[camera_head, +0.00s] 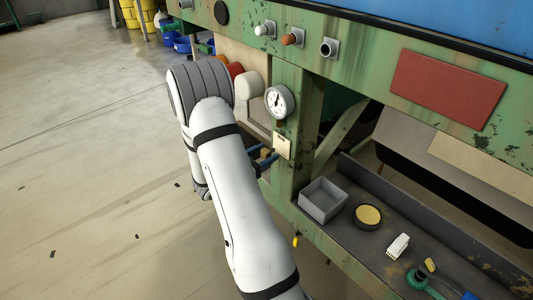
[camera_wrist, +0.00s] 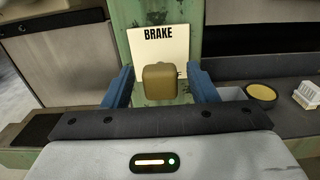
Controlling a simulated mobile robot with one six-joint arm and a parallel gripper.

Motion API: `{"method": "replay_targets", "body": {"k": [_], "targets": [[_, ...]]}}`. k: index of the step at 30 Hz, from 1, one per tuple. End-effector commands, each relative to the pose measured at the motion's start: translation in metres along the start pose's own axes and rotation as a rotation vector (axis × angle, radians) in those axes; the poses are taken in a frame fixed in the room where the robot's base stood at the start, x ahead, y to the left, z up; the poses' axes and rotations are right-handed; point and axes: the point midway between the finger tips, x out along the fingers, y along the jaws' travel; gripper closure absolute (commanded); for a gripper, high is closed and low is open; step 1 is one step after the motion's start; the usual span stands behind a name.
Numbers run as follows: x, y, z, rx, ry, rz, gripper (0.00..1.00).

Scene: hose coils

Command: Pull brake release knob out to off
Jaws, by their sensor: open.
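The brake knob (camera_wrist: 160,82) is a squarish olive-brown block in front of a cream plate (camera_wrist: 150,46) marked BRAKE in the wrist view. My gripper (camera_wrist: 160,88) is open, with one blue finger on each side of the knob. Gaps show between the knob and both fingers. The knob's shaft is hidden behind it. In the head view the cream plate (camera_head: 282,145) is on a green post, and my gripper (camera_head: 263,160) is just left of it, partly hidden by my arm.
A round gauge (camera_head: 279,101) is above the plate. A grey bin (camera_head: 323,201), a round yellow-topped tin (camera_head: 367,216) and a white block (camera_head: 398,246) stand on the dark shelf to the right. The floor at left is mostly clear.

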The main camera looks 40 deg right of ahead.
Motion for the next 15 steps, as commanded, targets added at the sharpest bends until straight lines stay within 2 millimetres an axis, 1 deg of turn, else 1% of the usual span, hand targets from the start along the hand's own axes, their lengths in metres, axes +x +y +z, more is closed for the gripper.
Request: {"method": "replay_targets", "body": {"k": [9, 12, 15], "targets": [[-0.052, 0.001, 0.001, -0.002, 0.0, 0.005, 0.47], [-0.065, 0.001, 0.0, -0.001, 0.0, 0.004, 0.47], [-0.072, 0.0, 0.0, -0.001, 0.0, 0.002, 0.47]]}}
